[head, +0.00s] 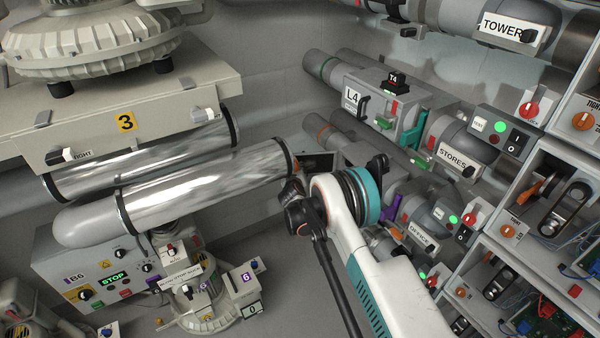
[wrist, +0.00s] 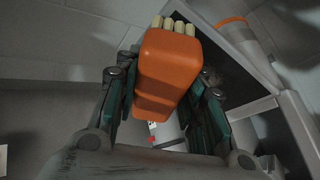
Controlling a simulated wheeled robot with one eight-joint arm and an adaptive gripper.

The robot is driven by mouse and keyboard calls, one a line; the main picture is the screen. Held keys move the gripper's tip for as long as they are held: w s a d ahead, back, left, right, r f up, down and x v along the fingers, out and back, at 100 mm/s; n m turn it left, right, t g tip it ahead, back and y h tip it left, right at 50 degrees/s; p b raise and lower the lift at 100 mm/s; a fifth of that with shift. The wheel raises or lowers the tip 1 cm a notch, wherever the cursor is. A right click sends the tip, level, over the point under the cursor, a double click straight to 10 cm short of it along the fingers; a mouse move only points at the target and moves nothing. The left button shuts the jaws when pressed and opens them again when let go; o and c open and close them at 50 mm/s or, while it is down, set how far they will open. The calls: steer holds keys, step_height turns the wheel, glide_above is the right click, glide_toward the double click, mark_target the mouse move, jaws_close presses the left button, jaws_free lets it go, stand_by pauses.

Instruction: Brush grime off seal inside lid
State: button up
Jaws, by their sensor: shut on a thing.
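My gripper (wrist: 165,88) is shut on an orange brush (wrist: 168,62), its teal-padded fingers on either side of the block. Several short cream bristle tufts (wrist: 178,25) stick out of the brush's far end, toward the top of the wrist view. To the right is a dark, flat panel with a pale rim (wrist: 285,98); it may be the open lid, and I cannot make out a seal or grime clearly. The bristles appear apart from its rim.
At right are the L4 unit (head: 352,97), the STORES unit (head: 455,158) and open electronics racks (head: 545,240), close to my arm.

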mark_target(318, 165)
steer(key=shift+w+d, duration=0.1)
steer(key=shift+w+d, duration=0.3)
steer(key=shift+d, duration=1.15)
steer(key=shift+w+d, duration=0.3)
steer(key=shift+d, duration=1.2)
steer(key=shift+w+d, duration=0.3)
steer(key=shift+d, duration=1.15)
steer(key=shift+s+a, duration=0.3)
steer(key=shift+a, duration=1.2)
steer(key=shift+s+a, duration=0.25)
steer(key=shift+a, duration=1.25)
steer(key=shift+s+a, duration=0.3)
steer(key=shift+a, duration=1.2)
steer(key=s, duration=0.6)
steer(key=shift+d, duration=0.45)
steer(key=s, duration=0.3)
steer(key=shift+d, duration=0.25)
